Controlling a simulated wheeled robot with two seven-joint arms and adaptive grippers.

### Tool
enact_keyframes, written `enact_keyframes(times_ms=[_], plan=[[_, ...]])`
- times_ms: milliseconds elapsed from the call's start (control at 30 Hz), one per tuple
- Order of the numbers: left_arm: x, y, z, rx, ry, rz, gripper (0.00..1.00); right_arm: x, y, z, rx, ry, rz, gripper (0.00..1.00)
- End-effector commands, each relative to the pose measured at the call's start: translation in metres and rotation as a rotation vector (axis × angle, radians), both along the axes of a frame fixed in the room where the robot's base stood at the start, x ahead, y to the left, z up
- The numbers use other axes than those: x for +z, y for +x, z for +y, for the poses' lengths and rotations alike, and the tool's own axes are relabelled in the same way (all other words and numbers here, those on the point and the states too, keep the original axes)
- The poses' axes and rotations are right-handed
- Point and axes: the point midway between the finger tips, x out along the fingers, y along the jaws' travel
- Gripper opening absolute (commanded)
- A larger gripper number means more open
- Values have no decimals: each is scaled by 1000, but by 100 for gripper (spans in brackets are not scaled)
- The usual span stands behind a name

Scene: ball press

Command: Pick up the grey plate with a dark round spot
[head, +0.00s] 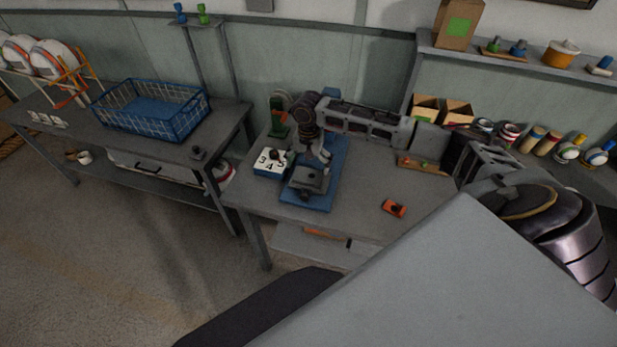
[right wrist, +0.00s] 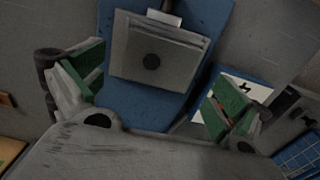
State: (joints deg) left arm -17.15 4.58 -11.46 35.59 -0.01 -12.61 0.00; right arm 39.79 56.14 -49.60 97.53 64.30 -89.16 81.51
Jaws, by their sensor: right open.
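The grey plate with a dark round spot (head: 311,177) sits on a blue mat (head: 322,199) on the grey table. In the right wrist view the plate (right wrist: 180,57) lies ahead of the fingers, its dark spot facing the camera. My right gripper (head: 316,160) hangs over the mat, by the back edge of the plate. In the right wrist view it is open (right wrist: 155,82), green pads on either side and nothing held between them. The plate appears apart from both fingers. My left gripper is not in view.
A number box (head: 268,162) stands left of the mat and a dark green device (head: 278,123) behind it. An orange-red object (head: 394,209) lies to the right. A blue wire basket (head: 153,106) is on the left table. The table front is mostly clear.

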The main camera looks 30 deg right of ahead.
Motion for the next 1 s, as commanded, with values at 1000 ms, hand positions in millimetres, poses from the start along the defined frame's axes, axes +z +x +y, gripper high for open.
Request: enact_keyframes(times_ms=[1000], plan=[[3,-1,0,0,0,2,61,-47,2,-2,1,-1,0,97]])
